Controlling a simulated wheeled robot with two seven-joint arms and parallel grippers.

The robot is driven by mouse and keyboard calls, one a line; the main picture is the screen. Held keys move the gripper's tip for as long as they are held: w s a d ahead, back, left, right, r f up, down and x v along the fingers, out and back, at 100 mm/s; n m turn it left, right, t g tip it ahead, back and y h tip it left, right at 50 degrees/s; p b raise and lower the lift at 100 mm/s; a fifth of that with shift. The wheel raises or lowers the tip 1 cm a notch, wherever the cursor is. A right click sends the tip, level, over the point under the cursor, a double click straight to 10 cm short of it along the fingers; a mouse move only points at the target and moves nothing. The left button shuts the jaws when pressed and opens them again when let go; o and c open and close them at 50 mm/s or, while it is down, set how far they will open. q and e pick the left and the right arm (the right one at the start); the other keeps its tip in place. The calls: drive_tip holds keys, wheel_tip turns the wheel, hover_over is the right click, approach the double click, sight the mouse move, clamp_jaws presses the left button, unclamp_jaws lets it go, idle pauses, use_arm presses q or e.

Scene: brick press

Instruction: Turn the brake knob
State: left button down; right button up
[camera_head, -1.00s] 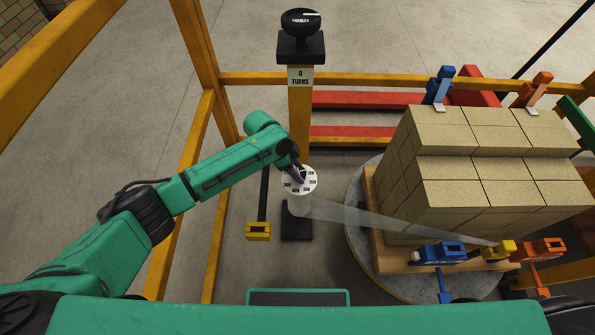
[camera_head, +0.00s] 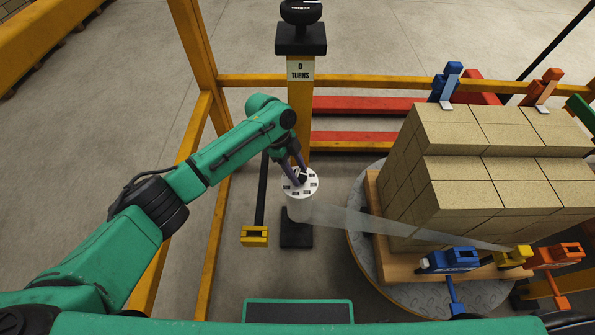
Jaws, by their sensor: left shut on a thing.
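The brake knob (camera_head: 301,179) is a small dark knob in the middle of a round white dial (camera_head: 300,190) with dark marks around its edge. The dial tops a pale drum in front of the yellow post. My left gripper (camera_head: 299,177) reaches down from the upper left with its purple-grey fingers shut on the knob. The fingers partly hide the knob and the back of the dial. My right gripper is not in view.
A black handwheel (camera_head: 301,12) tops the yellow post above a "0 TURNS" label (camera_head: 300,70). A pale strap (camera_head: 385,222) runs from the drum to a yellow clamp (camera_head: 512,257) beside the brick stack (camera_head: 480,170). A yellow-ended lever (camera_head: 255,236) hangs left of the dial.

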use_arm(q)
drive_tip(key=shift+c, duration=1.5)
unclamp_jaws()
drive_tip(key=v, duration=1.4)
drive_tip(key=shift+r+p, duration=0.3)
drive_tip(key=shift+p, duration=0.1)
drive_tip(key=shift+f, duration=0.1)
